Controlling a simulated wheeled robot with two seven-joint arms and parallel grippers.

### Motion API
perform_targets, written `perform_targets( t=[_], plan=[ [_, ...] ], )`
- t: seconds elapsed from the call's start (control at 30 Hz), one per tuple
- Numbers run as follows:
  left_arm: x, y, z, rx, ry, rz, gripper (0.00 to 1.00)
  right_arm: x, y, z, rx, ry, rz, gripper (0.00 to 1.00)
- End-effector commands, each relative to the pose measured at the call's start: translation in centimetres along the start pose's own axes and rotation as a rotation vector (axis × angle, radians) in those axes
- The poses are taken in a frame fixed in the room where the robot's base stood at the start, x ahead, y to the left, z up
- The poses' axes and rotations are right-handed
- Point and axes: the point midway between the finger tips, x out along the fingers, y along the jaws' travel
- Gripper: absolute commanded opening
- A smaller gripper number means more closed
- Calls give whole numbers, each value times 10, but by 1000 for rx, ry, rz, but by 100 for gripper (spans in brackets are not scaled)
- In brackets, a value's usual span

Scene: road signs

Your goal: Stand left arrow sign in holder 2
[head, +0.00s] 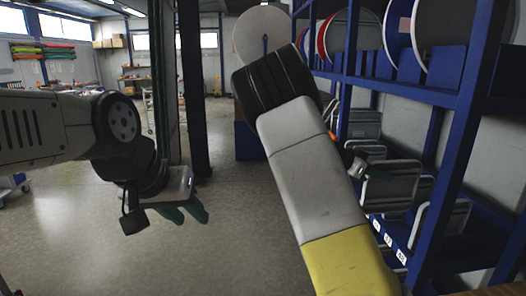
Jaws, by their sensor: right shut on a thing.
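My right gripper (370,172) is partly hidden behind my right forearm, beside the lower shelf. White labels (388,241) run along the blue shelf edge, too small to read, so I cannot tell which holder is 2. My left gripper (185,214) hangs at the left over the floor, empty, its green fingers apart.
The blue rack (458,130) fills the right side, with its posts close to my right arm. Large round signs (452,42) stand on its upper shelf. A pale round disc (262,32) stands beyond my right arm.

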Motion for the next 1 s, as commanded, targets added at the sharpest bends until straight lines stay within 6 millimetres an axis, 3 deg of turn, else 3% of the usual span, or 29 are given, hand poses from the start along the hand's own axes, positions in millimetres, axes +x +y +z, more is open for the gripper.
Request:
perform_targets(
  t=[0.37,0.67,0.87,1.0],
  plan=[
    [0,0,0,0,0,0,36,-8,-3,18,-37,-3,-87,0],
    [0,0,0,0,0,0,36,-32,-14,49,-110,-3,-259,0],
    [0,0,0,0,0,0,36,-76,-28,90,-206,-7,-494,0],
    [0,0,0,0,0,0,36,-132,-36,128,-306,-6,-736,0]
  ],
)
